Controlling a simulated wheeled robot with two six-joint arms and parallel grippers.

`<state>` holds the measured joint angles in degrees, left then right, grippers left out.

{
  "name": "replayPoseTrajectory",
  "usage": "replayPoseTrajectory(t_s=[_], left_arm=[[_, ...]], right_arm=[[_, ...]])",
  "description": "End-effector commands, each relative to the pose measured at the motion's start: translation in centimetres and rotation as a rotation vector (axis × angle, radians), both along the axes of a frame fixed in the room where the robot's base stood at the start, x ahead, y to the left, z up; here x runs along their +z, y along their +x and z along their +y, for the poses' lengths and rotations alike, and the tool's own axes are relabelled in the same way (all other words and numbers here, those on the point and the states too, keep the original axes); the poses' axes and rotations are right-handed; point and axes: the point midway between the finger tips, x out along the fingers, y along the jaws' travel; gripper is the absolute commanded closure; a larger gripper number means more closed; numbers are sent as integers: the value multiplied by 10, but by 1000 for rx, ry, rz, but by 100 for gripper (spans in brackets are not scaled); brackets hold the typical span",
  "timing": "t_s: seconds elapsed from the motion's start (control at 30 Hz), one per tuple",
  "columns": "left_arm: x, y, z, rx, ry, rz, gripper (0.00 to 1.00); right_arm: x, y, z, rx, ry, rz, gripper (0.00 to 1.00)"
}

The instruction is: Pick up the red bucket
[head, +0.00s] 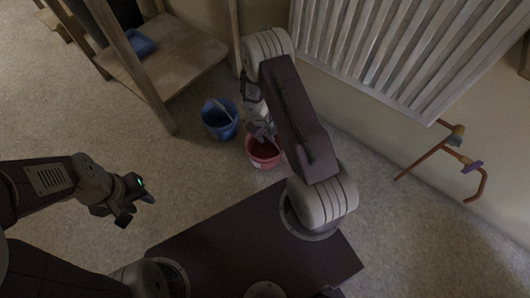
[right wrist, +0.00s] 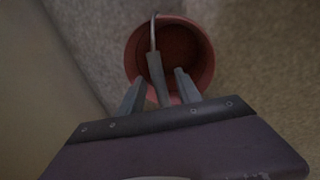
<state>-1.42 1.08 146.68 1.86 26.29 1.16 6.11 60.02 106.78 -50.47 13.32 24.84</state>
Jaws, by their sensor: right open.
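The red bucket (head: 265,161) stands upright on the floor beyond my base in the head view. In the right wrist view the red bucket (right wrist: 203,62) is seen from above, with its dark inside showing. Its handle is raised, with a grey grip (right wrist: 156,72) on it. My right gripper (head: 262,130) is over the bucket, partly hidden by its own arm. In the right wrist view my right gripper (right wrist: 158,90) is open, with a finger on each side of the handle grip. My left gripper (head: 137,207) hangs over the carpet at left, away from the bucket; its jaw opening is unclear.
A blue bucket (head: 219,123) stands close to the left of the red one. A wooden shelf (head: 165,75) with a blue tray (head: 141,44) is behind it. A radiator (head: 390,50) and copper pipes (head: 440,150) line the wall. The carpet (head: 60,115) at left is clear.

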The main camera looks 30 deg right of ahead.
Motion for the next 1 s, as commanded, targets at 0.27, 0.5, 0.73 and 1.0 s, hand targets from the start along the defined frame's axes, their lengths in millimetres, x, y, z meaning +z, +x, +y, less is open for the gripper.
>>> replayPoseTrajectory(t_s=[0.27,0.5,0.73,1.0], left_arm=[[-5,0,0,0,0,0,64],[-5,0,0,0,0,0,64],[-5,0,0,0,0,0,64],[-5,0,0,0,0,0,64]], right_arm=[[-6,1,-1,0,1,-2,70],[-6,1,-1,0,0,-1,100],[-6,1,-1,0,0,-1,100],[-6,1,-1,0,0,-1,100]])
